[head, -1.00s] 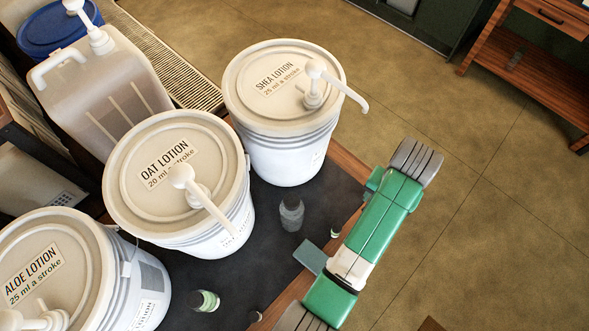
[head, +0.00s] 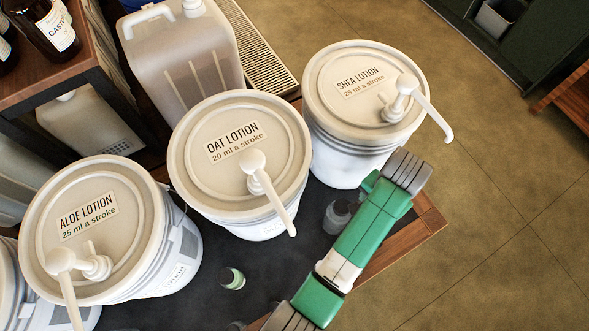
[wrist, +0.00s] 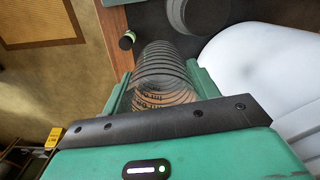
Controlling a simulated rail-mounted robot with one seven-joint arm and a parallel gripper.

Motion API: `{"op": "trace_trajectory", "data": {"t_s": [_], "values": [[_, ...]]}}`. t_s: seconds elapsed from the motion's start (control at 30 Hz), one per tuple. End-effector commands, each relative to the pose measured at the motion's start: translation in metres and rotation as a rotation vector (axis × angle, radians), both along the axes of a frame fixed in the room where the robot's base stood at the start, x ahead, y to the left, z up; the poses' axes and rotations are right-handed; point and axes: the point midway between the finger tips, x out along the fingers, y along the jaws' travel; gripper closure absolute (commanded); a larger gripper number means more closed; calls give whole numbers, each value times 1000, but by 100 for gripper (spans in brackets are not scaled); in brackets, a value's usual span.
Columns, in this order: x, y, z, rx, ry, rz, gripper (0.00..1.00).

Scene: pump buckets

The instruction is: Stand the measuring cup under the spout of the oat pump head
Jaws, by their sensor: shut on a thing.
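The oat pump head (head: 254,162) stands on the lid of the oat lotion bucket (head: 240,120), its spout (head: 280,212) pointing down and to the right in the head view. In the wrist view my gripper (wrist: 162,92) is shut on the measuring cup (wrist: 164,75), a clear ribbed cylinder with dark markings, held between the green fingers.
The shea bucket (head: 345,165) and aloe bucket (head: 60,285) flank the oat bucket. A white bucket (wrist: 265,70) is close right of the cup in the wrist view.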

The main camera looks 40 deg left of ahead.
Motion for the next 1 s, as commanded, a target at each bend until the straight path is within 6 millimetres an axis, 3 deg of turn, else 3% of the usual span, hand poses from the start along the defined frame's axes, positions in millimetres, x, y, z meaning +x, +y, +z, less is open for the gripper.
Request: {"op": "trace_trajectory", "data": {"t_s": [0.33, 0.47, 0.57, 0.8, 1.0], "values": [[-60, -17, -47, -3, 5, -390, 62], [-88, -12, -58, -3, 5, -506, 62], [-116, 7, -61, -3, 6, -559, 62], [-182, 76, -55, -3, 4, -575, 62], [-208, 101, -52, -2, 3, -578, 62]]}}
